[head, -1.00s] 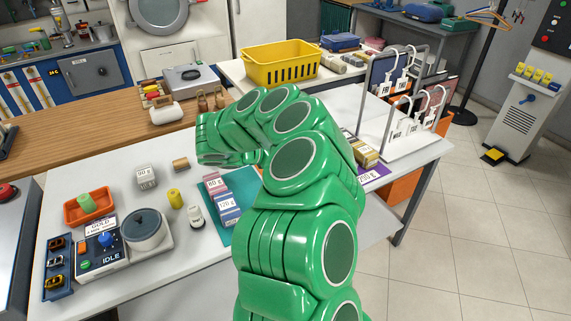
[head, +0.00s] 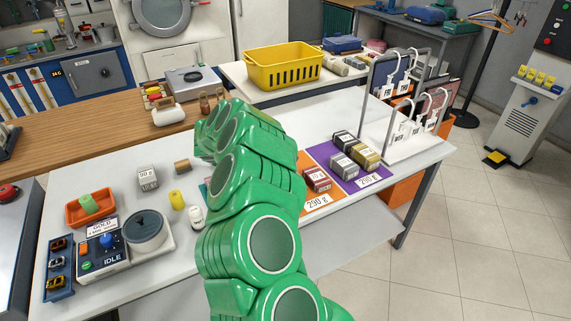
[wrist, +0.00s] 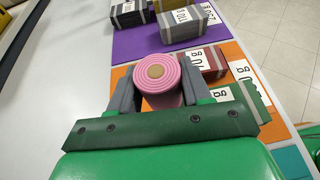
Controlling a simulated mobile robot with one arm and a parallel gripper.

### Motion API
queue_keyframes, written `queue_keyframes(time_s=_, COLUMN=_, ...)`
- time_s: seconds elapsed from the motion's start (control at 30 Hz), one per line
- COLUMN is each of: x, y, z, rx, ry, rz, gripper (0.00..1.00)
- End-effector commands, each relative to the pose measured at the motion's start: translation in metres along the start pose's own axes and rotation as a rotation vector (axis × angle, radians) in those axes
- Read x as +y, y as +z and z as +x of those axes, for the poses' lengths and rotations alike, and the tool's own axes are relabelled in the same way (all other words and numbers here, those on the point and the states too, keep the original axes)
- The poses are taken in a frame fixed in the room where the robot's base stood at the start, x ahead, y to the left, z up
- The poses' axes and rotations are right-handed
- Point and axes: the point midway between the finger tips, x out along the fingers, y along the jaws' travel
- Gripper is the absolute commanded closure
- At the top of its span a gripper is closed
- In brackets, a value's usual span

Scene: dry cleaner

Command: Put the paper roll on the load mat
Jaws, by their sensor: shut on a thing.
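My gripper (wrist: 152,92) is shut on a pink paper roll (wrist: 160,78) with a tan core, seen end-on between the fingers in the wrist view. The roll appears over the orange mat (wrist: 121,75), near its border with the purple mat (wrist: 130,46); I cannot tell its height. In the head view my arm hides the gripper and the roll. No mat reads as the load mat.
A dark red box (head: 317,179) and a green box (wrist: 243,94) stand on the orange mat. A hanger rack (head: 409,130) stands behind right.

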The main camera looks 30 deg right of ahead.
Motion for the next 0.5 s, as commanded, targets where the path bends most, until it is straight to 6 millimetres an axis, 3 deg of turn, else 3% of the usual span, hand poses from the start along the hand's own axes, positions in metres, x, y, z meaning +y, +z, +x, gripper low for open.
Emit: queue_keyframes(time_s=0.5, x=0.025, y=-0.025, z=0.019, rx=-0.003, ry=0.001, rz=0.000, gripper=0.82)
